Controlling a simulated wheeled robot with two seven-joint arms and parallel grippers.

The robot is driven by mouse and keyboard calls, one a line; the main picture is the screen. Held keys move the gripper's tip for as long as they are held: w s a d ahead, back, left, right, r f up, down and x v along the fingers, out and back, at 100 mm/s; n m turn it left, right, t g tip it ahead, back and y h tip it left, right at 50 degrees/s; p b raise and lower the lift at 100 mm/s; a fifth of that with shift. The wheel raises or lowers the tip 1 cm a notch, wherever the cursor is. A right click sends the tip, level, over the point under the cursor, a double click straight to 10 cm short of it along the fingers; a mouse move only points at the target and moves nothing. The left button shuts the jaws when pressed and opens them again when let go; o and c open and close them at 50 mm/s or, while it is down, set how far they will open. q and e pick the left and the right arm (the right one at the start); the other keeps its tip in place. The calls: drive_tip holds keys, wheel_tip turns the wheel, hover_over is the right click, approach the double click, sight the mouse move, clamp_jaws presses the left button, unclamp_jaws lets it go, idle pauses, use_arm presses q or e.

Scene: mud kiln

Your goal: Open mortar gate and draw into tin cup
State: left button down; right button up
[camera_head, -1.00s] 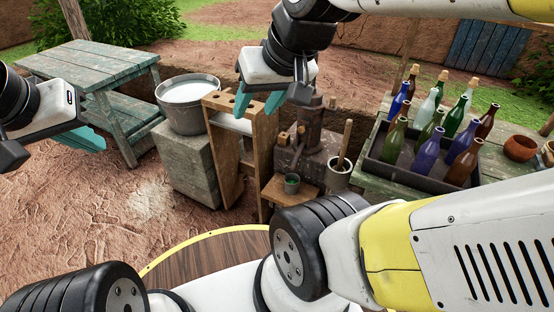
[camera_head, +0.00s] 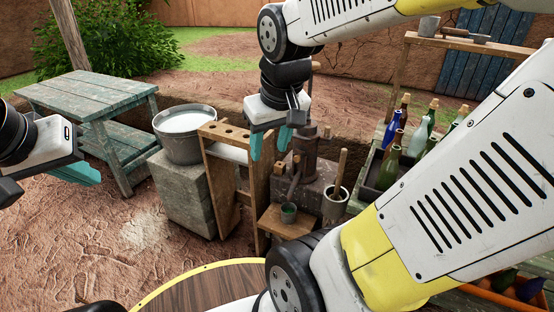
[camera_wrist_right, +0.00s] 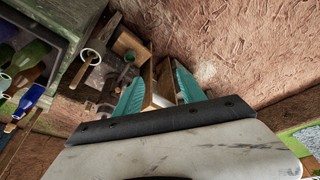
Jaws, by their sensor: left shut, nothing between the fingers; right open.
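The tin cup (camera_head: 288,212), small and grey-green, stands upright on a low wooden shelf (camera_head: 285,228) in front of the dark mortar device (camera_head: 304,158). A wooden piece on the device's front is probably the gate, but its state is too small to tell. My right gripper (camera_head: 270,147) is open and empty, pointing down above and left of the cup, near the wooden rack. In the right wrist view its teal fingers (camera_wrist_right: 160,92) are apart with the rack's boards visible between and beyond them. My left gripper (camera_head: 82,173) is shut and empty at the far left.
A wooden rack with holes (camera_head: 225,132) stands just left of the device. A metal tub (camera_head: 184,146) sits on a stone block (camera_head: 183,190). A bucket with a pole (camera_head: 335,207) is right of the cup. Several bottles stand on the right table, partly hidden by my arm.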

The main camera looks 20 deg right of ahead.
sight(296, 159)
drive_tip(key=w+d+f+n+g+h, duration=0.2)
drive_tip(key=w+d+f+n+h, duration=0.2)
drive_tip(key=w+d+f+h, duration=0.5)
drive_tip(key=w+d+f+n+g+h, duration=0.4)
drive_tip(key=d+f, duration=0.3)
drive_tip(key=d, duration=0.4)
drive_tip(key=w+a+f+n+t+h, duration=0.1)
drive_tip(key=w+a+f+n+t, duration=0.1)
drive_tip(key=w+f+n+t, duration=1.35)
drive_tip(key=shift+n+g, duration=0.45)
drive_tip(key=shift+g, duration=0.4)
drive_tip(key=x, duration=0.2)
drive_tip(key=f+x, duration=0.1)
drive_tip(key=x, duration=0.5)
drive_tip(key=shift+f, duration=0.15)
drive_tip(key=shift+c, duration=0.2)
clamp_jaws()
